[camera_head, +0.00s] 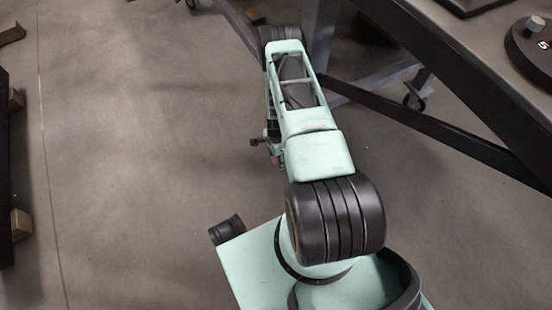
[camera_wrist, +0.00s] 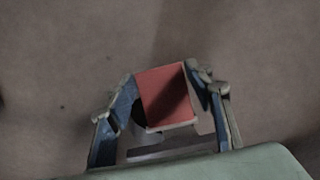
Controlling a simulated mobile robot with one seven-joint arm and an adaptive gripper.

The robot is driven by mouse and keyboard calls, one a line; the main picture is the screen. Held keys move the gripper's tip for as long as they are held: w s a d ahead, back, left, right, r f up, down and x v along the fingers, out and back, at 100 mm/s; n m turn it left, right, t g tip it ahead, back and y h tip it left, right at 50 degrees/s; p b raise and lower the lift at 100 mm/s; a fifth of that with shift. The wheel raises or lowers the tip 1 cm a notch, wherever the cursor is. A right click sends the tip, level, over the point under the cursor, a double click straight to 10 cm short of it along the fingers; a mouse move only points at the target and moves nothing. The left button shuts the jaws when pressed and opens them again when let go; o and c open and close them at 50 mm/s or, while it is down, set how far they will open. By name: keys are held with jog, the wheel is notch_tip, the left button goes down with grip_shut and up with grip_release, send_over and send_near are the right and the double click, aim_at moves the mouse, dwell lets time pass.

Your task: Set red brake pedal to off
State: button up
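The red brake pedal (camera_wrist: 165,92) shows in the wrist view as a flat, tilted red pad, its lower right half in shadow. A dark round part sits at its lower left, and a pale edge runs along its bottom. My gripper (camera_wrist: 164,75) has its two fingers apart, one on each side of the pad. A narrow gap shows at the left finger; at the right finger I cannot tell whether it touches. In the head view my arm covers the spot, and I cannot make out the pedal or my fingertips there.
A dark-topped table (camera_head: 470,60) on a grey frame with a caster (camera_head: 414,100) stands at the right. Another caster (camera_head: 193,4) shows at the top. Wooden blocks (camera_head: 20,223) line the left edge. The concrete floor (camera_head: 130,150) between is clear.

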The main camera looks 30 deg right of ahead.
grip_shut()
jog(key=shift+r+y, duration=0.35)
jog(key=shift+y, duration=0.35)
jog(key=o, duration=0.5)
grip_release()
jog(key=shift+f, duration=0.1)
